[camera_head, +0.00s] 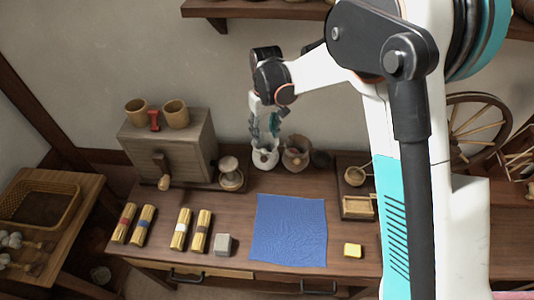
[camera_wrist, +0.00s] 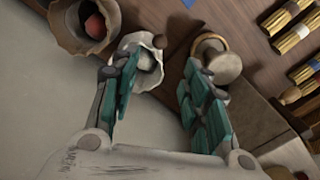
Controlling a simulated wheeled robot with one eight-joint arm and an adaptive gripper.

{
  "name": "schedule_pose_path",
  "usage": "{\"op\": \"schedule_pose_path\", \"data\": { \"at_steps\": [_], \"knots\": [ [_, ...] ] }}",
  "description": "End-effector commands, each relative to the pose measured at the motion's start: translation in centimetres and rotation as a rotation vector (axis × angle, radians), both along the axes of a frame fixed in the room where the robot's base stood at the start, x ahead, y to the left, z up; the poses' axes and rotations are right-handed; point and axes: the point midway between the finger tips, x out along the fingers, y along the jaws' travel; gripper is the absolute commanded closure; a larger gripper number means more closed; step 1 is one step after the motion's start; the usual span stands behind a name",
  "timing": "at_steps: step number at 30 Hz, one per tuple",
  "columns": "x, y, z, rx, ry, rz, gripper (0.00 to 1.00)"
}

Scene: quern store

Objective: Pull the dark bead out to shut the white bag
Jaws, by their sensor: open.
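The white bag (camera_head: 264,155) stands upright at the back of the wooden table, with its mouth open. In the wrist view the white bag (camera_wrist: 147,76) shows something pale inside. A dark bead (camera_wrist: 160,41) sits at the bag's rim, on the right side in the wrist view; I cannot make it out clearly in the head view. My gripper (camera_head: 265,129) is just above the bag, pointing down. In the wrist view my gripper (camera_wrist: 161,60) is open and empty, its teal fingers on either side of the bead and part of the bag.
A brown bag (camera_head: 297,153) stands close on the right, with something red inside in the wrist view. A lidded pot (camera_head: 231,176) and wooden cabinet (camera_head: 170,143) stand left.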

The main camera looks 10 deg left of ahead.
Motion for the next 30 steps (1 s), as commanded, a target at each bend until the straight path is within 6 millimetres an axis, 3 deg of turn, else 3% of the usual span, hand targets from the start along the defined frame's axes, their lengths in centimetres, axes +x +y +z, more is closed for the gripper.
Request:
{"op": "schedule_pose_path", "data": {
  "at_steps": [18,24,30],
  "knots": [
    [-0.1,0.2,-11.1,0.001,-0.002,-0.002,0.57],
    [-0.1,0.2,-12.6,0.001,-0.002,-0.002,0.57],
    [-0.1,0.2,-12.8,0.001,-0.002,-0.002,0.57]
  ]
}}
